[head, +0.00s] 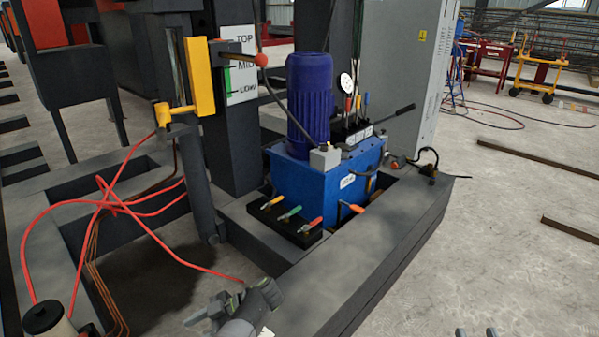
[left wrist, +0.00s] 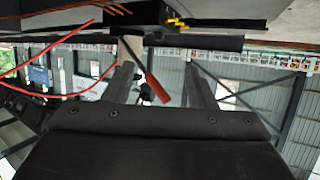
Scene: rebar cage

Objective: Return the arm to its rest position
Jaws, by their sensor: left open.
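My right gripper (head: 476,333) shows only as two separated fingertips at the bottom edge of the head view, open, with bare floor around them. A grey part of my arm (head: 245,310) reaches in at the bottom middle, over the dark frame beside the blue pump unit. In the left wrist view my left gripper (left wrist: 160,88) is open, its two fingers well apart. A red-handled lever (left wrist: 155,85) shows in the gap between them. I cannot tell its distance from the fingers.
The blue hydraulic unit (head: 310,190) with its dark blue motor (head: 310,100) stands in the grey frame (head: 350,260). Red hoses (head: 130,205) loop at left. A grey cabinet (head: 405,75) stands behind. Floor at right is mostly clear, with bars (head: 570,240).

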